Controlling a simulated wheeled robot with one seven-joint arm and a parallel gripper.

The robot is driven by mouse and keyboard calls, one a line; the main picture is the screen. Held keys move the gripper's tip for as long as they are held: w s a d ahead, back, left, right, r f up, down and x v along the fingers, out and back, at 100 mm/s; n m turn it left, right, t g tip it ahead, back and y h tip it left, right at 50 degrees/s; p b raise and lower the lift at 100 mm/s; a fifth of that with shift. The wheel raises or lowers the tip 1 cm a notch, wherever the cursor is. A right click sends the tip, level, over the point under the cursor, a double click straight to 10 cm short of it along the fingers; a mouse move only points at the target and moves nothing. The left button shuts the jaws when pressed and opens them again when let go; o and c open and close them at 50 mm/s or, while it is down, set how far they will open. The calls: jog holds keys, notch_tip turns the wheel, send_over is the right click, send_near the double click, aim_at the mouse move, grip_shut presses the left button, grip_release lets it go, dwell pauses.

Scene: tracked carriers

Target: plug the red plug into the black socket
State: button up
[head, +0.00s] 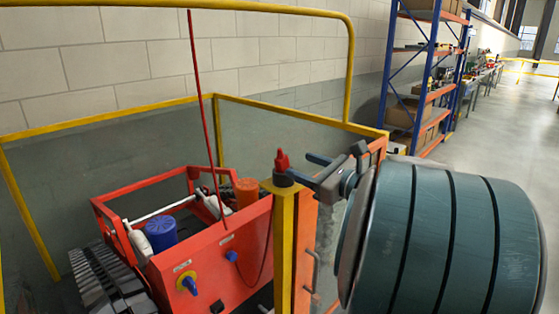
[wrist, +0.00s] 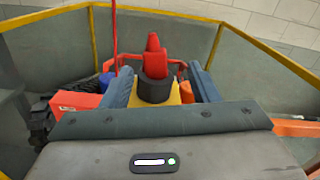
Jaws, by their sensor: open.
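The red plug (head: 282,160) stands upright with a black round base (head: 284,179) under it, on top of a yellow post (head: 284,240). In the wrist view the red plug (wrist: 153,58) and its black base (wrist: 154,89) lie between my fingers. My gripper (head: 308,168) is open, just right of the plug, its fingers pointing at it. In the wrist view my gripper (wrist: 160,72) has one finger on each side, with gaps showing. A dark fitting, perhaps the black socket (head: 217,306), sits low on the red carrier's front panel, cut by the frame edge.
The red carrier (head: 165,270) bears blue (head: 161,234) and orange (head: 247,192) cylinders, a blue-yellow knob (head: 187,284) and a blue plug (head: 231,256) with cable. A thin red mast (head: 202,90) rises from it. Yellow rails (head: 110,110) surround it. Open floor lies right.

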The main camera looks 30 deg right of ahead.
aim_at(285, 164)
jog(key=shift+x, duration=1.1)
jog(key=x, duration=0.2)
jog(key=p+x, duration=0.1)
jog(key=f+p+x, duration=0.1)
jog(key=x, duration=0.1)
jog(key=shift+w+a+f, duration=0.1)
jog(key=shift+w+a, duration=0.05)
jog(key=shift+a, duration=0.2)
jog(key=c, duration=1.1)
jog(key=shift+c, duration=0.3)
